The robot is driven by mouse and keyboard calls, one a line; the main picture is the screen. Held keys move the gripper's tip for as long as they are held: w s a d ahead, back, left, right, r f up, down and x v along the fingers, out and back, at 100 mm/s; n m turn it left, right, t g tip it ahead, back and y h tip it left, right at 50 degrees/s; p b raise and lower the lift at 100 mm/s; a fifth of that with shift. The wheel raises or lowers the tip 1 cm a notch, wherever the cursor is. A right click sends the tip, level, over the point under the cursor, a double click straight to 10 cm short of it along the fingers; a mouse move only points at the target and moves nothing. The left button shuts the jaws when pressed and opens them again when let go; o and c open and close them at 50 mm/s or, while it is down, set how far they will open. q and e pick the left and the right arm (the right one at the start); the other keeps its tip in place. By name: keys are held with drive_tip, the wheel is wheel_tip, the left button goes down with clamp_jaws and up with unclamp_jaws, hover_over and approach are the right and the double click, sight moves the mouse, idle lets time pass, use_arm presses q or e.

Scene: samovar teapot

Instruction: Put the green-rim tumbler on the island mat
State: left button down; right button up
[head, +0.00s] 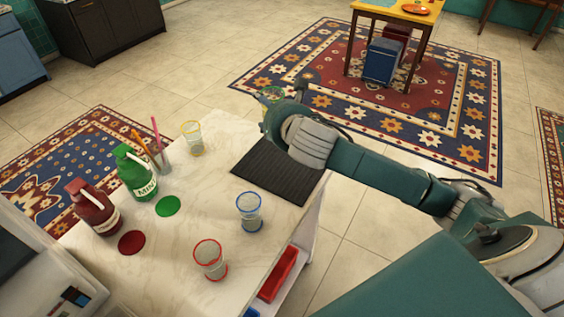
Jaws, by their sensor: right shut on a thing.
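The green-rim tumbler (269,94) is clear glass and shows at the far end of my right arm, beyond the island's far edge in the picture. My right gripper (282,103) is shut on it; the gripper's own wrist partly hides the fingers and the glass. The tumbler looks roughly upright and raised. The island mat (268,174) is a dark, ribbed rectangle on the right part of the pale island top; nothing stands on it. The tumbler appears just above the mat's far edge in the picture; its exact height cannot be told. My left gripper is out of view.
On the island (160,250) stand a blue-rim tumbler (250,212), a red-rim tumbler (210,260), a yellow-rim tumbler (193,138), a green mint bottle (136,174), a red bottle (93,207) and a straw holder (160,157). Green (168,206) and red (132,242) discs lie flat.

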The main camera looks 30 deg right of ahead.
sight(276, 97)
drive_tip(key=d+r, duration=0.1)
drive_tip(key=w+d+r, duration=0.1)
drive_tip(key=d, duration=0.1)
drive_tip(key=shift+w+h, duration=0.15)
drive_tip(key=shift+h, duration=0.15)
drive_tip(key=shift+w+d+f, duration=0.1)
drive_tip(key=shift+d+f, duration=0.1)
drive_tip(key=shift+d, duration=0.1)
drive_tip(key=shift+f, duration=9.75)
drive_tip(key=o, duration=1.2)
drive_tip(key=shift+f, duration=0.15)
drive_tip(key=shift+c, duration=0.2)
drive_tip(key=v, duration=1.2)
